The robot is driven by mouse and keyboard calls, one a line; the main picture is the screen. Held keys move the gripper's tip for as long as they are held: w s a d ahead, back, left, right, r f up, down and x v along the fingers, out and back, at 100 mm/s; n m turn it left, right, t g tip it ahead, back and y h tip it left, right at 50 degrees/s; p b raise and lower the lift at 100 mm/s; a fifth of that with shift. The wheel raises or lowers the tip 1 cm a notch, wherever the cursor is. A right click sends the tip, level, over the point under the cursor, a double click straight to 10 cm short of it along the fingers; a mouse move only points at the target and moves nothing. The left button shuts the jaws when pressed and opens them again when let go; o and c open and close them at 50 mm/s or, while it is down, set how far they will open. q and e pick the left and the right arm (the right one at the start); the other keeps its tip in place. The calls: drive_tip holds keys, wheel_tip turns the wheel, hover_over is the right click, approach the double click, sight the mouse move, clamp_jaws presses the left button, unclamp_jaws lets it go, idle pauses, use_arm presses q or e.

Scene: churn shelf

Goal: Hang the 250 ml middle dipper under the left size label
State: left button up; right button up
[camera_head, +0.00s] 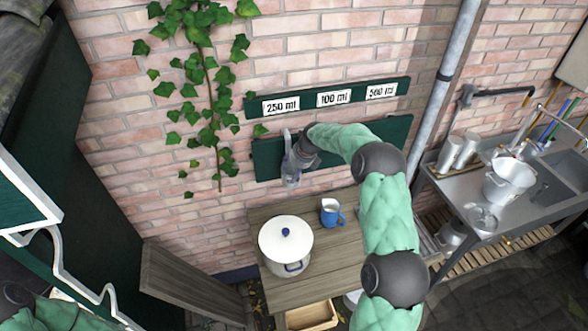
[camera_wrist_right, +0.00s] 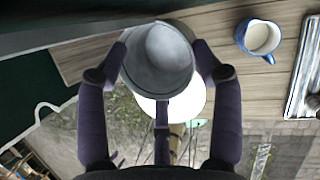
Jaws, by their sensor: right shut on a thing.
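The grey metal dipper (camera_head: 291,173) is upright in front of the left end of the lower green board (camera_head: 268,160), below the left label "250 ml" (camera_head: 281,106). Its pale handle rises in front of the board; whether it touches a hook I cannot tell. My right gripper (camera_head: 297,158) is shut on the dipper. In the right wrist view the dipper's round cup (camera_wrist_right: 160,60) sits between both fingers. The other labels read "100 ml" (camera_head: 334,98) and apparently "500 ml" (camera_head: 382,91). My left arm shows at the lower left, its gripper out of view.
A wooden table (camera_head: 335,262) below holds a white lidded pot (camera_head: 286,243) and a blue mug (camera_head: 331,213). Ivy (camera_head: 205,90) climbs the wall left of the boards. A downpipe (camera_head: 446,85) and a metal sink (camera_head: 550,185) with pots are at the right.

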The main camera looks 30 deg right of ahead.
drive_tip(key=shift+s+a+f, duration=0.15)
drive_tip(key=shift+s+f, duration=0.05)
drive_tip(key=shift+f, duration=0.3)
drive_tip(key=o, duration=1.4)
drive_tip(key=shift+o, duration=0.2)
drive_tip(key=shift+s, duration=0.35)
drive_tip(key=shift+s, duration=0.1)
drive_tip(key=s+a, duration=0.1)
drive_tip(key=s, duration=0.5)
drive_tip(key=shift+s+a+r, duration=0.15)
drive_tip(key=shift+s+a, duration=0.1)
drive_tip(key=shift+a, duration=0.05)
